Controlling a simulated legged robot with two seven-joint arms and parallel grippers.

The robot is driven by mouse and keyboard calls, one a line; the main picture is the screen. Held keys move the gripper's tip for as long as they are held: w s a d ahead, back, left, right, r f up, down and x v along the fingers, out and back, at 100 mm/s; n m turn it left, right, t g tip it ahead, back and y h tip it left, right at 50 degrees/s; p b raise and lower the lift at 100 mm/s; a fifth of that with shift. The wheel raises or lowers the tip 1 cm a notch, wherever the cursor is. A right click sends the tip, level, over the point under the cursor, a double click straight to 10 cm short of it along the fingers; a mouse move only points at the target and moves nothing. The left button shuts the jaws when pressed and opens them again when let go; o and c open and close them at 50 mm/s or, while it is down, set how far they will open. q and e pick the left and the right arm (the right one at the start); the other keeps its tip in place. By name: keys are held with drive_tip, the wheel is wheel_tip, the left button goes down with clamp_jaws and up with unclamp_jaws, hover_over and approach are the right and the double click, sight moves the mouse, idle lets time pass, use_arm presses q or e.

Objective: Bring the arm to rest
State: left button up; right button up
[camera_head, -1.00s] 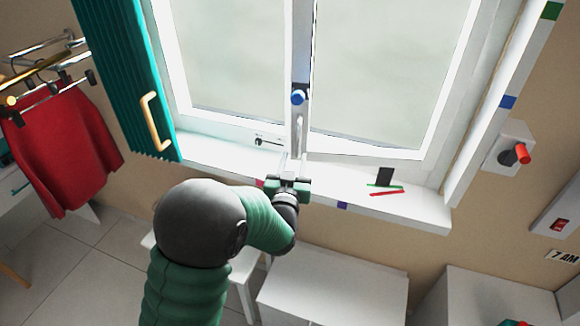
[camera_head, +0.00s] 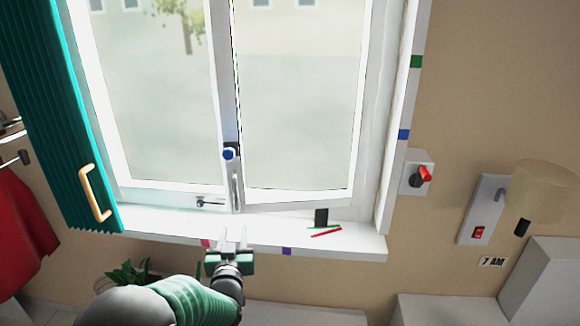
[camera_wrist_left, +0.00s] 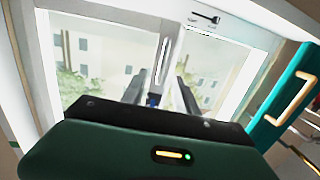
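My left arm, green with a dark rounded joint, comes in at the bottom of the head view. Its gripper (camera_head: 232,240) is in front of the window sill (camera_head: 160,222), below the window handle (camera_head: 234,185). The two fingers stand apart with nothing between them. In the left wrist view the gripper (camera_wrist_left: 162,92) also shows open, with its fingers pointing toward the window. Whether it touches the sill I cannot tell. My right gripper is not in view.
The window has a teal shutter (camera_head: 75,130) at left. A red and a green stick and a black block (camera_head: 321,217) are on the sill. A red-knobbed switch (camera_head: 421,177) and a lamp (camera_head: 543,190) are on the right wall. A plant (camera_head: 130,275) stands below the sill.

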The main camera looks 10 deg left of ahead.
use_arm(q)
drive_tip(key=s+d+f+m+g+h, duration=0.2)
drive_tip(key=s+d+f+g+h, duration=0.15)
drive_tip(key=s+f+g, duration=0.6)
drive_tip(key=s+d+f+g, duration=0.1)
drive_tip(key=s+f+g, duration=0.1)
drive_tip(key=s, duration=0.9)
drive_tip(key=s+f+g, duration=0.3)
drive_tip(key=s+f, duration=0.2)
drive_tip(key=s, duration=0.6)
drive_tip(key=shift+d+m, duration=0.3)
drive_tip(key=shift+d, duration=0.05)
drive_tip(key=shift+h, duration=0.25)
